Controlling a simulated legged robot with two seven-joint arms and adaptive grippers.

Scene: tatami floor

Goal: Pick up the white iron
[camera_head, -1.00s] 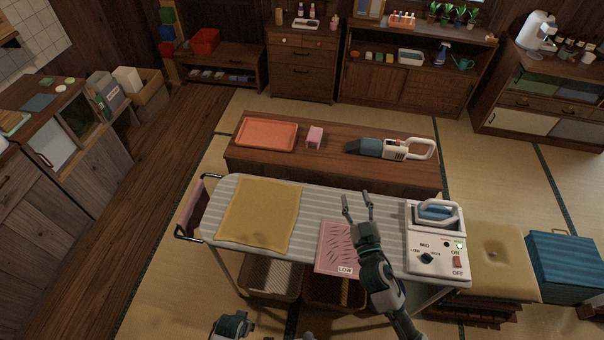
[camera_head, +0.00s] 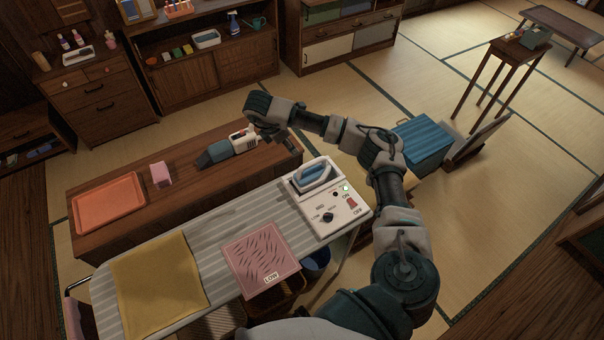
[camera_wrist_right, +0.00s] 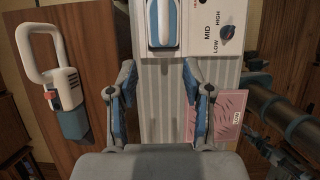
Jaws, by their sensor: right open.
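The white iron (camera_head: 316,174) has a white handle and a blue body. It rests on the control panel stand (camera_head: 345,208) at the right end of the striped ironing board (camera_head: 215,215). The wrist view shows the iron (camera_wrist_right: 164,25) at the top, ahead of the fingertips. My right gripper (camera_head: 291,145) hangs just behind the iron, its fingers partly hidden in the head view. In the wrist view the right gripper (camera_wrist_right: 158,72) is open and empty, fingers apart over the striped cover, not touching the iron. My left gripper is out of view.
A pink cloth (camera_head: 261,262) marked LOW and a yellow cloth (camera_head: 157,285) lie on the board. Behind it, a low wooden bench (camera_head: 180,187) holds an orange tray (camera_head: 109,203), a pink box (camera_head: 160,174) and a handheld vacuum (camera_head: 228,148). A blue box (camera_head: 422,145) stands right.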

